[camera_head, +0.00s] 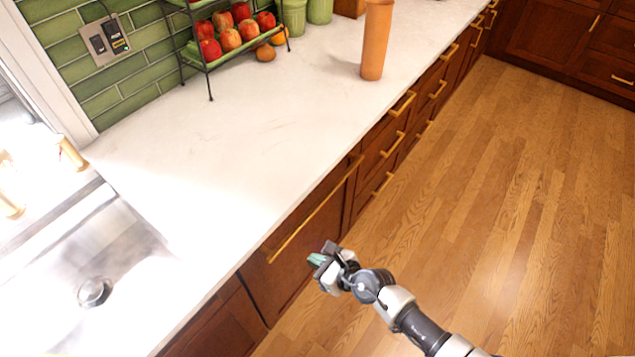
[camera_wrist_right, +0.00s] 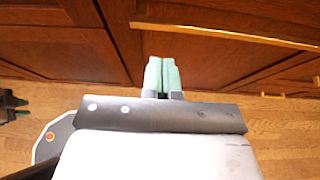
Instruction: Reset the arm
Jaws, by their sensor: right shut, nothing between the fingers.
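My right gripper (camera_head: 318,260) is in front of the dark wood cabinet fronts, below the counter's edge, with its arm coming in from the lower right. In the right wrist view its pale green fingertips (camera_wrist_right: 162,73) are together, with nothing between them. They point toward a brown cabinet panel (camera_wrist_right: 200,65) below a long gold handle (camera_wrist_right: 225,33). I cannot tell the exact gap to the panel. My left gripper is not in the head view.
The white counter (camera_head: 190,170) has a sink (camera_head: 120,260) at left. An orange cylinder (camera_head: 376,45) and a fruit rack (camera_head: 235,45) stand toward the back. Drawers with gold handles (camera_head: 402,104) line the counter front. The wood floor (camera_head: 500,190) at right is clear.

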